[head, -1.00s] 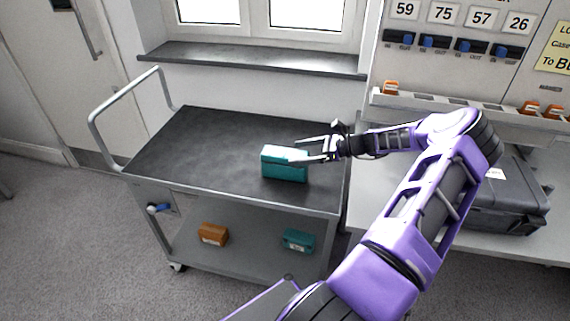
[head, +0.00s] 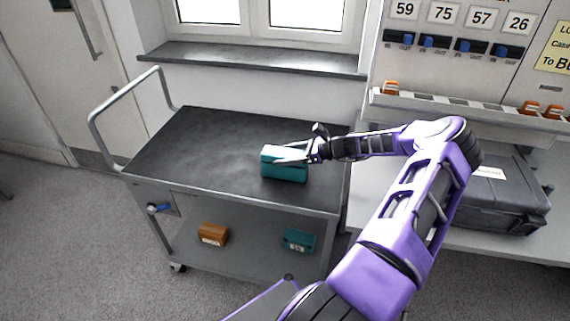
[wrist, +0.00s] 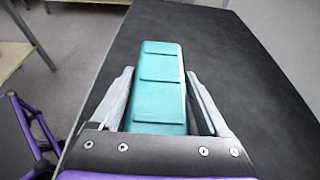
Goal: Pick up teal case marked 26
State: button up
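A teal case (head: 284,171) stands on the cart's dark top, near its front right; no number on it can be read. My gripper (head: 288,155) is at this case, reaching in from the right. In the wrist view the teal case (wrist: 160,90) lies lengthwise between the two grey fingers of my gripper (wrist: 158,76), with a narrow gap showing on each side. The fingers look open around it. A second teal case (head: 299,241) lies on the lower shelf, with a pale label too small to read surely.
The grey cart (head: 180,150) has a handle rail (head: 120,103) at left. An orange case (head: 213,234) lies on its lower shelf. At right are a dark toolbox (head: 500,195) on a bench and a panel (head: 455,60) showing 59, 75, 57, 26. The cart top's left is clear.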

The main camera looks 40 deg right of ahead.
grip_shut()
jog(key=shift+r, duration=0.1)
